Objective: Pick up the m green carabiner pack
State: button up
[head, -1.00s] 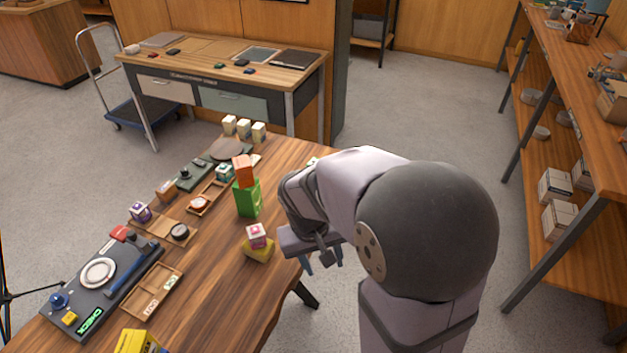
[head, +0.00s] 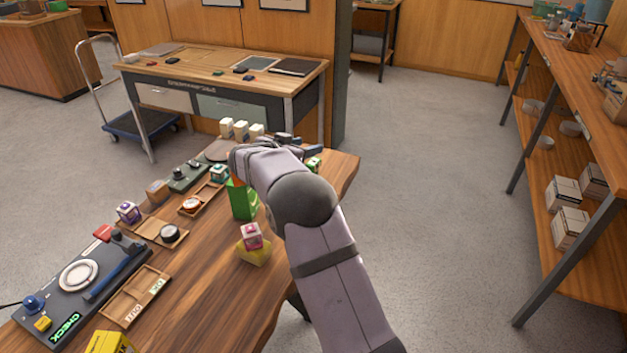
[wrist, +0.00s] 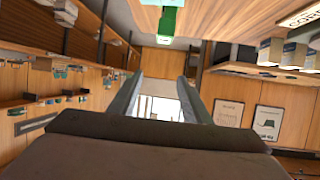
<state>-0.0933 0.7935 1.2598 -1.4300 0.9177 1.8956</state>
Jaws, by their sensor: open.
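A small green-and-white pack (head: 314,163) sits near the far right end of the wooden table, partly hidden by my arm. A green object (wrist: 168,22) shows at the top of the wrist view, on the table and outside the jaws; I cannot tell for sure that it is the same pack. A teal-and-white pack (head: 219,173) sits farther left. No size letter is readable on any. My gripper (head: 312,148) is above the table's far end, close to the green-and-white pack. In the wrist view its fingers (wrist: 158,98) are apart with nothing between them.
A taller bright green box (head: 242,203) stands mid-table, its top partly hidden by my arm. A pink-and-white pack (head: 252,236) rests on a yellow block (head: 254,256). Several pale boxes (head: 241,130) stand at the far edge. The table's right front surface is clear.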

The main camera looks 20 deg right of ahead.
aim_at(310, 165)
jog(key=shift+f+p, duration=0.9)
jog(key=shift+f, duration=2.6)
jog(key=shift+p+x, duration=0.85)
jog(key=shift+x, duration=1.65)
grip_shut()
